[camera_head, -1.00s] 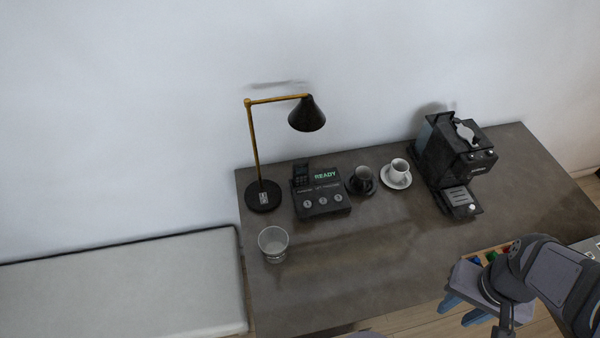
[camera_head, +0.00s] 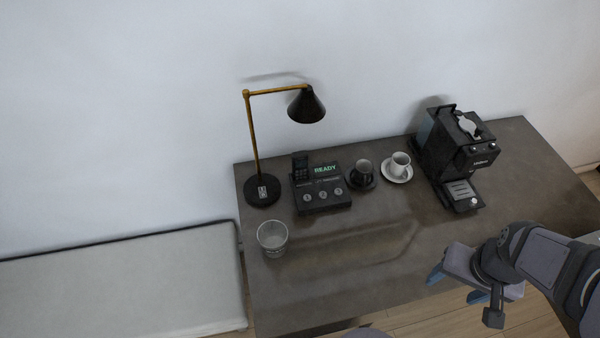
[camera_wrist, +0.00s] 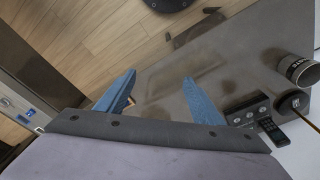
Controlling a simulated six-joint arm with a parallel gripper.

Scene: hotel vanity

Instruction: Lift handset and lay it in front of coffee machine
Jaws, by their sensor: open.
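The dark handset (camera_head: 300,167) stands upright at the back left of the black dock (camera_head: 322,202), which has a green READY display and round buttons. In the wrist view the handset (camera_wrist: 272,130) is at the lower right beside the dock (camera_wrist: 247,112). The black coffee machine (camera_head: 462,150) stands at the back right of the table, its drip tray (camera_head: 462,196) facing front. My gripper (camera_head: 457,285) is open and empty near the table's front right edge, well away from the handset. Its blue fingers (camera_wrist: 160,76) are spread apart in the wrist view.
The brass lamp (camera_head: 262,190) stands left of the dock, its black shade above it. A glass (camera_head: 272,238) is at the front left. A dark cup (camera_head: 364,170) and a white cup (camera_head: 400,164) on saucers stand between dock and machine. The table's front middle (camera_head: 370,270) is clear.

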